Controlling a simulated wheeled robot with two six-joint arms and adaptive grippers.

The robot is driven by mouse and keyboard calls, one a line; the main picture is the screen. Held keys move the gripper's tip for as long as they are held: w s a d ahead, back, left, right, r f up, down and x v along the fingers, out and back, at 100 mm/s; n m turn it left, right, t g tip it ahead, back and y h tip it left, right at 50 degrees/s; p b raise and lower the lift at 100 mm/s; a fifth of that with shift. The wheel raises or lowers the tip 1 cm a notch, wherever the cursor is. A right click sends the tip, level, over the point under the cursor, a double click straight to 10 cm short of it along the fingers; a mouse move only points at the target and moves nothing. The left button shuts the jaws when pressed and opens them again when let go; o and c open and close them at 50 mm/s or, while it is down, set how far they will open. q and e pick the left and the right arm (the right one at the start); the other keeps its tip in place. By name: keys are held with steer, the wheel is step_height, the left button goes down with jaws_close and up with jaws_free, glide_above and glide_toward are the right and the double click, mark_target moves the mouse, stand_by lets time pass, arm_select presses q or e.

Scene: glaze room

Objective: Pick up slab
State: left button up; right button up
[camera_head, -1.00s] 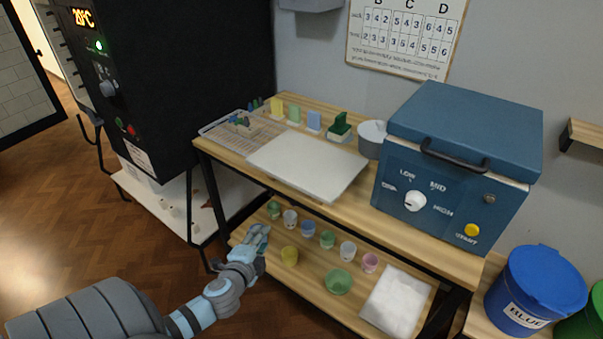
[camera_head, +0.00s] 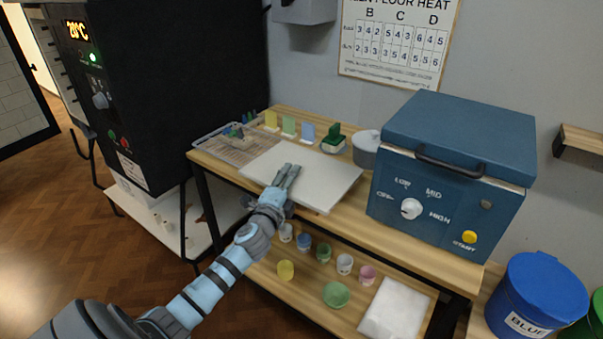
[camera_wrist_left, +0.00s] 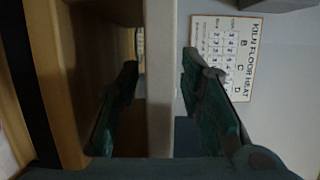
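The slab (camera_head: 325,180) is a flat white board lying on the upper wooden shelf, its front edge at or slightly past the shelf's front. My left gripper (camera_head: 287,174) is at that front edge, with finger parts showing over the slab's top. In the left wrist view, the slab (camera_wrist_left: 162,100) runs edge-on between the two spread fingers of the gripper (camera_wrist_left: 160,64), with gaps visible on both sides. In the head view the lower finger is hidden. My right gripper is not in view.
A blue kiln-like box (camera_head: 450,180) stands right of the slab. Small cups and a white block (camera_head: 395,308) occupy the lower shelf.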

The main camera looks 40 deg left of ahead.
arm_select(q)
steer(key=shift+w+f, duration=0.1)
steer(key=shift+w, duration=0.1)
steer(key=shift+s, duration=0.15)
jaws_close()
